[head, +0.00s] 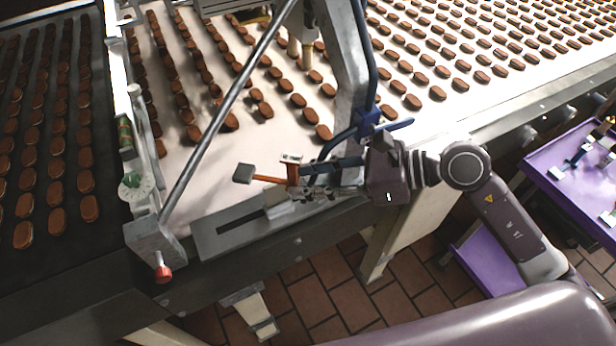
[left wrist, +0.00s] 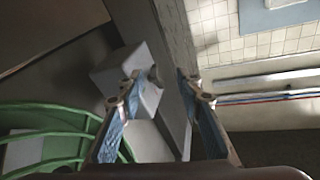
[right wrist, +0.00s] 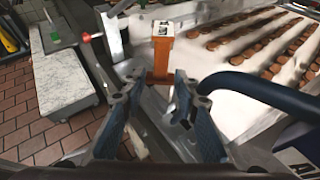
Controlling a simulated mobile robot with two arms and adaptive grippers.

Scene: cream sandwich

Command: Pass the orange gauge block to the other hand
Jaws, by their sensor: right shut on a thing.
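The orange gauge block (right wrist: 161,50) shows in the right wrist view as an upright-looking orange piece with a wide end, a pale and dark patch on top and a narrower stem. In the head view the orange block (head: 292,174) is at the tips of my right gripper (head: 306,182), above the conveyor's near edge. My right gripper is shut on it. My left gripper (left wrist: 159,90) shows only in the left wrist view, with its fingers apart and nothing between them.
A white conveyor (head: 200,178) with rows of brown cookies lies beyond the gripper. A grey square piece (head: 244,173) shows just left of the block. A slanted metal bar (head: 225,108) and a metal post (head: 345,65) stand close by. A purple cart (head: 565,165) is at right.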

